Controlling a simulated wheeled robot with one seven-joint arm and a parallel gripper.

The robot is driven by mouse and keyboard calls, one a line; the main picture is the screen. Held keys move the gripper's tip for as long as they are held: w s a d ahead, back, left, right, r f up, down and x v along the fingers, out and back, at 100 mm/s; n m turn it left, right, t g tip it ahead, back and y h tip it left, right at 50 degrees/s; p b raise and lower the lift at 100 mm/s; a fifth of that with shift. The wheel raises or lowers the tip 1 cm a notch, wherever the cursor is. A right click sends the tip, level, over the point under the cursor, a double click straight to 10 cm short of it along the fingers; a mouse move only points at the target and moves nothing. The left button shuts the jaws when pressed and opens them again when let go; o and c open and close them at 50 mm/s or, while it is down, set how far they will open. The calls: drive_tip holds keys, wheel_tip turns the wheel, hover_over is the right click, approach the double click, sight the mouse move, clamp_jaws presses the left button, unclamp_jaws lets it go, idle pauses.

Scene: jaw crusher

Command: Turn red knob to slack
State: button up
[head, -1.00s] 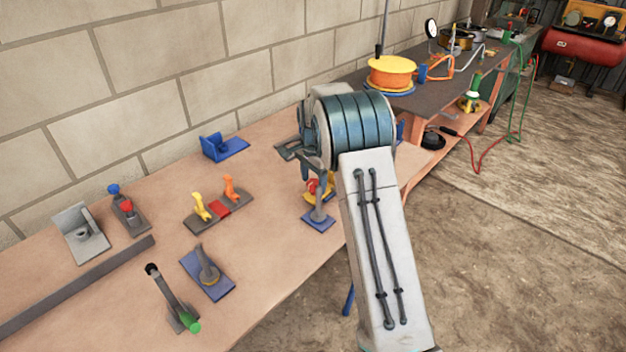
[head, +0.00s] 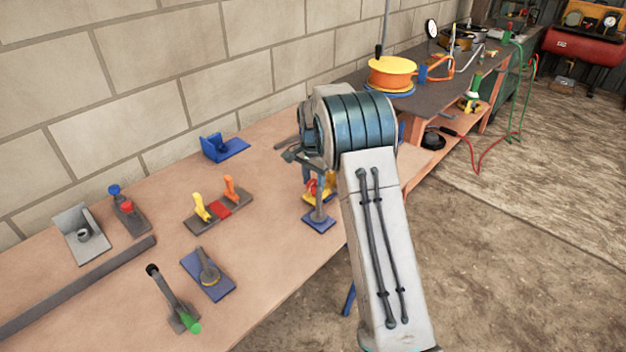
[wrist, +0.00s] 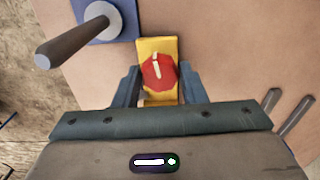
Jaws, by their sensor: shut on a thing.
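The red knob (wrist: 160,72) sits on a yellow plate (wrist: 152,45) in the wrist view, with a pale pointer mark on its face. The mark runs nearly up and down, tilted slightly. My gripper (wrist: 160,78) has one finger on each side of the knob and is shut on it. In the head view the red knob (head: 311,186) and its yellow plate (head: 329,188) show partly behind a grey post. My forearm and wrist hide most of my gripper there.
A grey post with a lever on a blue base (head: 319,222) stands close to the knob. Orange and yellow levers (head: 218,208), a blue bracket (head: 224,148) and a green-tipped lever (head: 175,300) stand left on the bench. An orange reel (head: 391,73) stands behind.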

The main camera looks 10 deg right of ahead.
drive_tip(key=n, duration=0.4)
drive_tip(key=shift+n+p, duration=0.3)
drive_tip(key=n, duration=0.3)
drive_tip(key=shift+n, duration=0.3)
drive_tip(key=n+p, duration=0.1)
drive_tip(key=n, duration=0.3)
drive_tip(key=shift+n, duration=1.8)
drive_tip(key=o, duration=1)
drive_tip(key=shift+r, duration=0.1)
